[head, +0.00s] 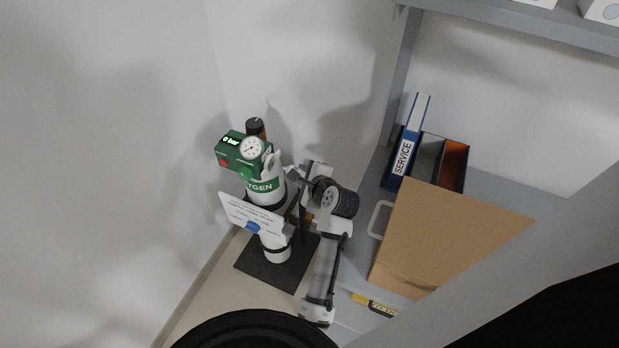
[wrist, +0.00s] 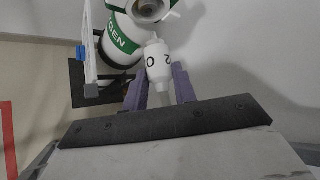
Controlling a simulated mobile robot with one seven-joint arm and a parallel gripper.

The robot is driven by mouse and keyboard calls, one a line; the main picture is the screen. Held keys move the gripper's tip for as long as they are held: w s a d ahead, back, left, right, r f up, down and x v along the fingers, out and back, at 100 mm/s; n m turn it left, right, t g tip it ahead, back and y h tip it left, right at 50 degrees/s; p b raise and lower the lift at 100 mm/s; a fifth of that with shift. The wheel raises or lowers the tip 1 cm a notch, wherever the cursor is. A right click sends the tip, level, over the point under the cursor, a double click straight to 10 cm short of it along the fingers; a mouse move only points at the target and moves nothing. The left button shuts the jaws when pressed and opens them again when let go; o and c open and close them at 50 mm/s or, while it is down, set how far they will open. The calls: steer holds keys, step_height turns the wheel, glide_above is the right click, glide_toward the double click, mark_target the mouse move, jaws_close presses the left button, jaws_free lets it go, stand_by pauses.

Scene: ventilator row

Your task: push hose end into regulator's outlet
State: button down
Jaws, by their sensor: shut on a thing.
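The regulator (head: 245,150) is a green block with a round white gauge and a lit display, on top of a white oxygen cylinder (head: 265,188) with a green band. The cylinder also shows in the wrist view (wrist: 122,38). My gripper (head: 292,174) is beside the cylinder's top, to the right of the regulator. In the wrist view its two purple fingers (wrist: 158,88) are shut on the white, bottle-shaped hose end (wrist: 158,62), marked with black letters. The hose end points up towards a round metallic fitting (wrist: 148,8), apparently just short of it; I cannot tell if they touch.
A white notice card (head: 250,214) hangs at the cylinder's front left. A black base plate (head: 262,265) lies under the cylinder. To the right, a grey shelf holds a blue SERVICE binder (head: 407,145) and a brown cardboard piece (head: 440,235). Walls stand close behind and left.

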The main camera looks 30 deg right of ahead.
mark_target(287, 172)
steer(key=shift+w+a, duration=0.7)
steer(key=shift+w, duration=0.15)
steer(key=shift+w+a, duration=0.8)
steer(key=shift+w, duration=0.25)
stand_by(0.5)
steer(key=shift+w+a+r, duration=0.1)
steer(key=shift+a+r, duration=0.05)
stand_by(0.6)
steer(key=c, duration=1)
jaws_free()
steer(key=shift+c, duration=0.2)
steer(key=shift+s, duration=0.4)
steer(key=b+v, duration=0.2)
steer(key=v, duration=1.1)
steer(key=shift+b, duration=0.3)
steer(key=shift+r, duration=0.1)
